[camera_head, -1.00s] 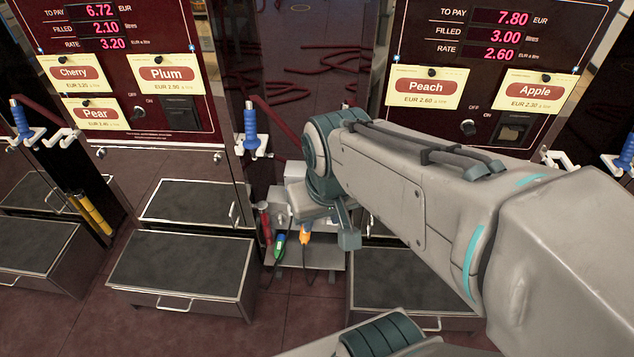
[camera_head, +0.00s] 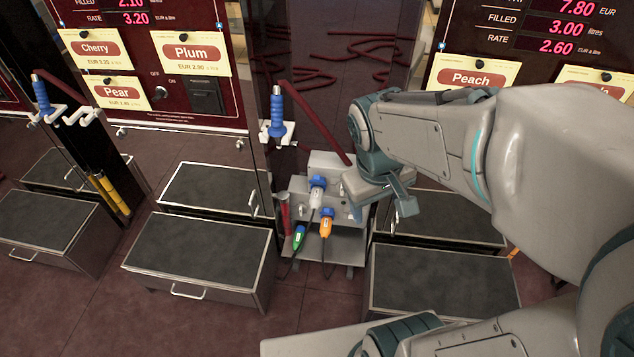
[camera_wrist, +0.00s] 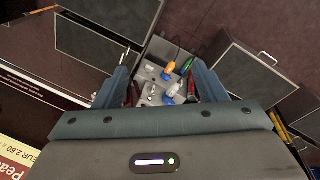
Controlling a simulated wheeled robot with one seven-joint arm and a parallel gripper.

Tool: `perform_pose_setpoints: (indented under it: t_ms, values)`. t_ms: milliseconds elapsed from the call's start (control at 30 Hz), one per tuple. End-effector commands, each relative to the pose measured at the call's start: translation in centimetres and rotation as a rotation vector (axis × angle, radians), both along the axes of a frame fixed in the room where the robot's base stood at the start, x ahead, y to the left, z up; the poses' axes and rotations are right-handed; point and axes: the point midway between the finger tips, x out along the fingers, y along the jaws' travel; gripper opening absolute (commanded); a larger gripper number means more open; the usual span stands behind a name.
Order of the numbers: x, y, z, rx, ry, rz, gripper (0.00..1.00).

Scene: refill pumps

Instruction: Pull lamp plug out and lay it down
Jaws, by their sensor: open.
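A grey socket box (camera_head: 332,164) stands low between the two pumps, with blue-lidded sockets on its front. A white plug (camera_head: 317,195) and an orange plug (camera_head: 326,224) are at the blue sockets, and a green plug (camera_head: 299,238) is lower left. I cannot tell which is the lamp's. The wrist view shows the white plug (camera_wrist: 177,99), orange plug (camera_wrist: 168,69) and green plug (camera_wrist: 186,67) beyond and between the fingers. My gripper (camera_wrist: 160,78) is open and empty, apart from the plugs. In the head view, my gripper (camera_head: 386,198) is right of the box, partly hidden by my arm.
A shelf (camera_head: 340,245) lies under the sockets, and a dark red cylinder (camera_head: 284,212) stands at its left. A blue nozzle (camera_head: 276,118) hangs above left. Drawer-like steps (camera_head: 195,258) flank the box at left and right. Floor in front is clear.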

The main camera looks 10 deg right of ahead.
Motion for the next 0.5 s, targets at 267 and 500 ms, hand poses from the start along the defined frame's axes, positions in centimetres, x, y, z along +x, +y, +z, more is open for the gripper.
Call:
perform_pose_setpoints:
  t_ms: [267,500]
  values:
    - [4.3,-3.8,-10.3,-0.296,0.322,0.39,0.65]
    - [8.8,-6.4,-17.9,-0.552,0.607,0.74,0.65]
